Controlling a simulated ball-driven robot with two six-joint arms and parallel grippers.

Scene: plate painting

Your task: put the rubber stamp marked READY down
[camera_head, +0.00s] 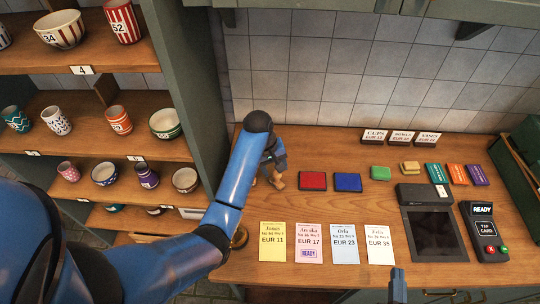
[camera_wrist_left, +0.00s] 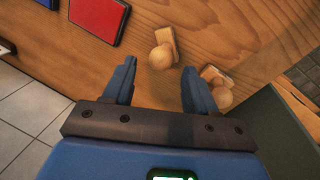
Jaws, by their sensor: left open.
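Two wooden rubber stamps stand on the counter below my left gripper (camera_head: 273,163). In the head view one stamp (camera_head: 252,182) is left and the other (camera_head: 278,183) is right. In the left wrist view one stamp (camera_wrist_left: 164,48) lies just beyond the open fingertips (camera_wrist_left: 158,68), and the other (camera_wrist_left: 220,88) is beside the right finger. Neither is visibly gripped. Their markings are hidden, so I cannot tell which is READY. A purple READY imprint shows on the pink card (camera_head: 308,240). Part of my right gripper (camera_head: 398,286) shows at the bottom edge; its jaw state is unclear.
A red pad (camera_head: 312,181) and a blue pad (camera_head: 348,182) lie right of the stamps. Yellow (camera_head: 272,240), light blue (camera_head: 344,242) and white (camera_head: 380,245) cards lie in front. A cup shelf (camera_head: 110,140) stands left. A dark till (camera_head: 432,225) and card reader (camera_head: 484,230) are right.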

